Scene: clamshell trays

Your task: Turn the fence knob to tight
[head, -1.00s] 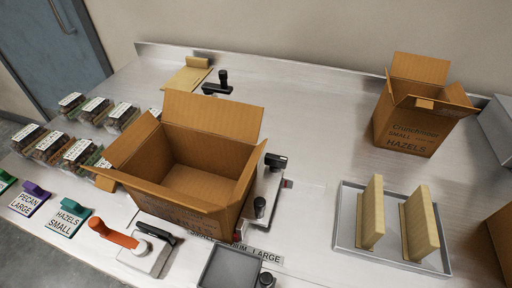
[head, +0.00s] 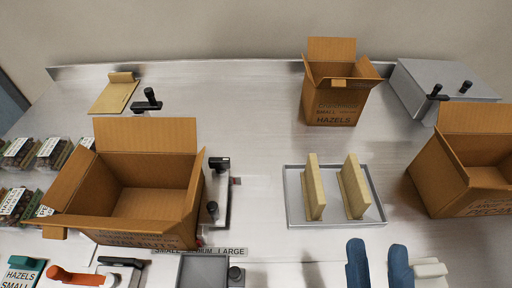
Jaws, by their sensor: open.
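Several black knobs show, and I cannot tell for certain which is the fence knob. One upright black knob (head: 212,208) is on the metal fixture (head: 222,200) right of the left carton, with a black handle (head: 219,163) behind it. Another black knob (head: 236,273) is beside a dark grey plate (head: 205,270), near the SMALL MEDIUM LARGE strip (head: 200,252). No tight marking is readable. My gripper (head: 379,266) appears at the bottom edge as two blue fingers, apart with nothing between them. It is well right of these knobs.
An open carton (head: 150,165) hides part of the fixture. A metal tray (head: 335,222) holds two tan upright blocks. More cartons stand at back (head: 335,105) and right (head: 465,165). Clamshells (head: 50,152) and an orange lever (head: 75,277) are at left.

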